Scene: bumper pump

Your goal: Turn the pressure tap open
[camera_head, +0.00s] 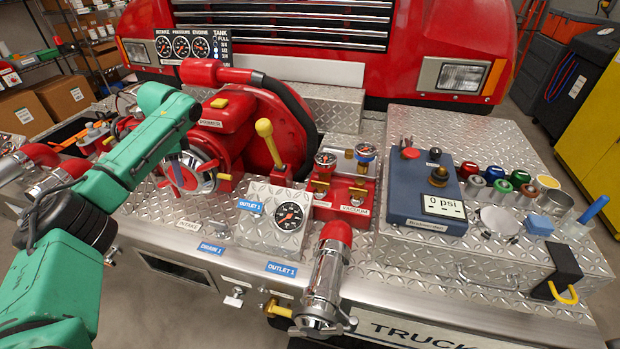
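Two small brass taps stand side by side on a red block (345,195) at the middle of the pump panel. The left tap (321,186) has a red-rimmed gauge (325,159) above it, and its label is too small to read. The right tap (357,192) stands above the VACUUM label, with a blue-rimmed gauge (365,152) over it. My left gripper (186,160) is in front of the red pump housing by the chrome intake cap, left of and apart from both taps. Its fingers are hard to make out. My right gripper is out of view.
A yellow-knobbed lever (265,130) and an outlet gauge (289,216) stand between my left gripper and the taps. A chrome outlet pipe (328,275) rises in front. A blue 0 psi box (430,190) and several coloured caps lie to the right.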

